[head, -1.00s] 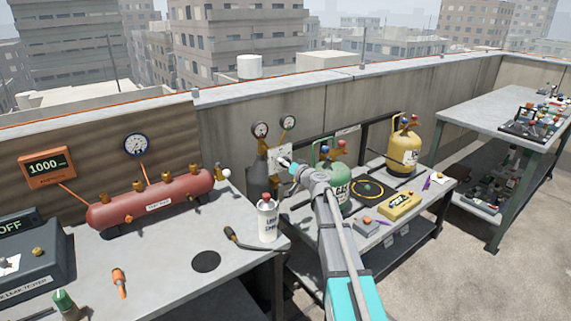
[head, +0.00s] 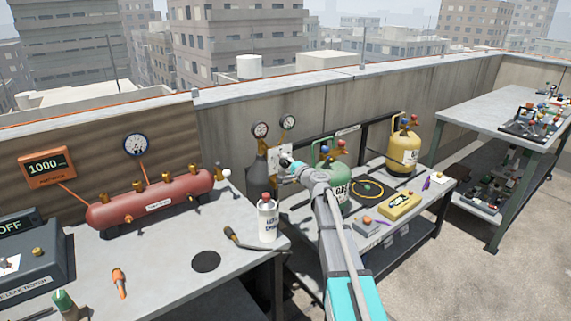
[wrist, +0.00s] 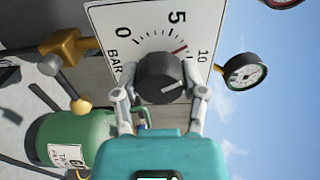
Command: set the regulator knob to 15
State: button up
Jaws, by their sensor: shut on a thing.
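The regulator knob (wrist: 160,76) is a dark round knob on a white dial plate (wrist: 120,24), seen tilted in the wrist view. The plate reads 0, 5, 10 and BAR, with a red mark between 5 and 10. A pale line on the knob points right, past the 10 side; no 15 is visible. My gripper (wrist: 160,98) is shut on the knob, one finger on each side. In the head view the plate (head: 274,158) stands by the grey cylinder, and my gripper (head: 287,163) covers the knob.
Two gauges (head: 261,130) rise above the plate. A green cylinder (wrist: 72,140) stands close to my gripper, also seen in the head view (head: 341,190).

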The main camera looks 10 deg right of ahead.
jog(key=m, duration=0.5)
jog(key=shift+a, duration=0.1)
jog(key=m, duration=1.3)
jog(key=shift+s+m, duration=0.1)
jog(key=shift+m, duration=0.3)
jog(key=o, duration=1.1)
jog(key=shift+o, duration=0.2)
